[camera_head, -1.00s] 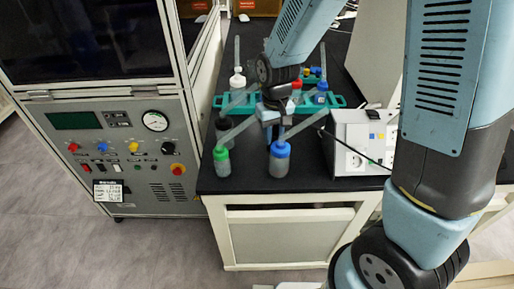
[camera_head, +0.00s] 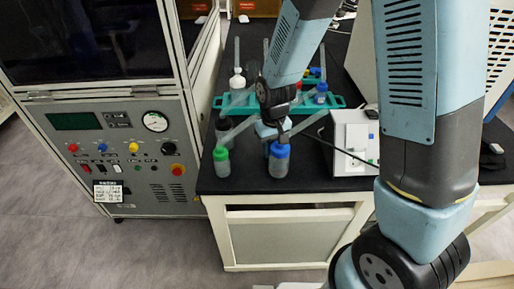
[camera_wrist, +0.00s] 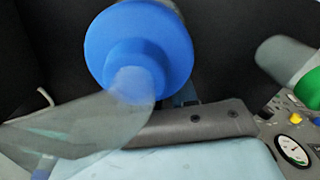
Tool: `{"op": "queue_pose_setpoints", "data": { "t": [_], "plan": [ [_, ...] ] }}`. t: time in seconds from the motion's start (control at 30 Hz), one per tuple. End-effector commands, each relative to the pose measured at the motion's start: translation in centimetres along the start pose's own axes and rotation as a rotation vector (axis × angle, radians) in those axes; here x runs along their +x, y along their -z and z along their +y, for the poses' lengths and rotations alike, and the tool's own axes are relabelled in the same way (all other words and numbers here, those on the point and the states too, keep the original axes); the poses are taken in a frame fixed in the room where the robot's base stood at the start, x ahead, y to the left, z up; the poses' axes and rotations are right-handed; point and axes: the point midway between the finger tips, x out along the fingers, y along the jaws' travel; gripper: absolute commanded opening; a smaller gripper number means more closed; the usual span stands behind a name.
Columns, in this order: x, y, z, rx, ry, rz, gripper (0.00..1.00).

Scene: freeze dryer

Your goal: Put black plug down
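My gripper (camera_head: 281,132) is low over the black bench, at the front blue-capped bottle (camera_head: 279,160) in the head view. In the wrist view that blue cap (camera_wrist: 138,45) is very close, above a dark grey gripper part (camera_wrist: 195,122). A translucent tube runs from the cap across the lower left. I cannot tell whether the gripper touches the cap, or whether it is open or shut. I cannot pick out a black plug with certainty. A small black piece (camera_head: 372,114) sits on the white socket box (camera_head: 350,138), and a thin black cable runs from near the bottles to the box.
A green-capped bottle (camera_head: 221,160) stands to the left, a white-capped one (camera_head: 237,80) further back. A teal rack (camera_head: 330,102) lies behind. The freeze dryer (camera_head: 115,140) with its knobs and gauge stands left of the bench. The bench front edge is clear.

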Motion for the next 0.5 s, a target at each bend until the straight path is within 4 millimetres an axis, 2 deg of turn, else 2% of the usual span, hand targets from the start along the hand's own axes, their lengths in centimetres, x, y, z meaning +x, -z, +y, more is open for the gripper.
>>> {"op": "queue_pose_setpoints", "data": {
  "t": [0.13,0.37,0.5],
  "plan": [
    [0.39,-0.39,-0.06,-0.001,-0.001,-0.012,0.53],
    [0.20,-0.27,-0.06,-0.001,0.000,-0.008,0.53],
    [-0.54,-0.16,-0.07,-0.001,0.000,-0.004,0.53]
  ]
}}
